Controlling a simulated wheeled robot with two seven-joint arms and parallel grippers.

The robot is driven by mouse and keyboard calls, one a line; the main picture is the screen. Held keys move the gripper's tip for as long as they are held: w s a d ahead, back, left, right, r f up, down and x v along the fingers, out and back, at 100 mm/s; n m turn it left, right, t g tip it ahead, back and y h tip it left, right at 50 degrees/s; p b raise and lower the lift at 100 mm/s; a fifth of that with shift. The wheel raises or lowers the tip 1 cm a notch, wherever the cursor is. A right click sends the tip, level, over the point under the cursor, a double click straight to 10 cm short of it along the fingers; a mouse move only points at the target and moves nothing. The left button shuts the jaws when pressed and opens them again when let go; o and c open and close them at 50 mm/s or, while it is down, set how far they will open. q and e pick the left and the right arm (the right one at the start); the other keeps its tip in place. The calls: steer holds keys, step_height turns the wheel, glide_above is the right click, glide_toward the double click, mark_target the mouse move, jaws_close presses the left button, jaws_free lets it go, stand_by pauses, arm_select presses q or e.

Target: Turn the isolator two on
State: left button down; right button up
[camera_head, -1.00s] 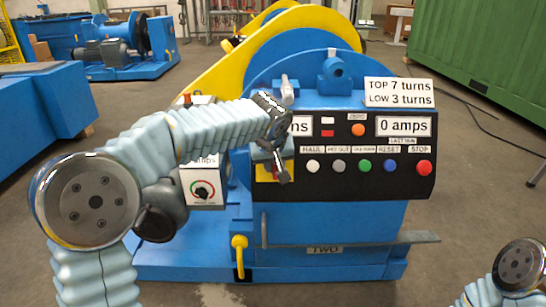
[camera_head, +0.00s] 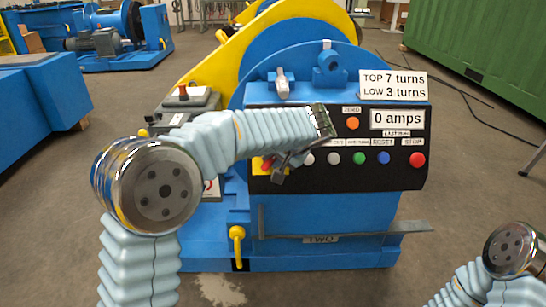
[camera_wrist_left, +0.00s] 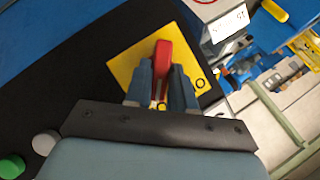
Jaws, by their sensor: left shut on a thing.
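The isolator is a red handle (camera_wrist_left: 163,60) on a yellow plate (camera_wrist_left: 130,62) at the left end of the black control panel. In the left wrist view the two fingers of my left gripper (camera_wrist_left: 160,88) stand on either side of the red handle and are shut on it. In the head view my left gripper (camera_head: 283,170) reaches the panel's left end, and my wrist hides most of the isolator. My right gripper is out of view; only part of my right arm shows at the lower right.
The control panel (camera_head: 400,180) has a row of coloured buttons right of my gripper, with a red stop button (camera_head: 417,159). A yellow hook-shaped lever (camera_head: 237,233) and a grey ledge (camera_head: 360,232) are below. A grey box with a red button (camera_head: 183,92) stands left.

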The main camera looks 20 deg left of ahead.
arm_select(q)
steer(key=shift+d+f+m+y, duration=0.1)
steer(key=shift+m+y, duration=0.2)
steer(key=shift+m, duration=0.1)
stand_by(0.3)
steer(key=c, duration=1)
jaws_free()
steer(key=shift+c, duration=0.2)
steer(key=v, duration=1.4)
steer(key=shift+f, duration=0.1)
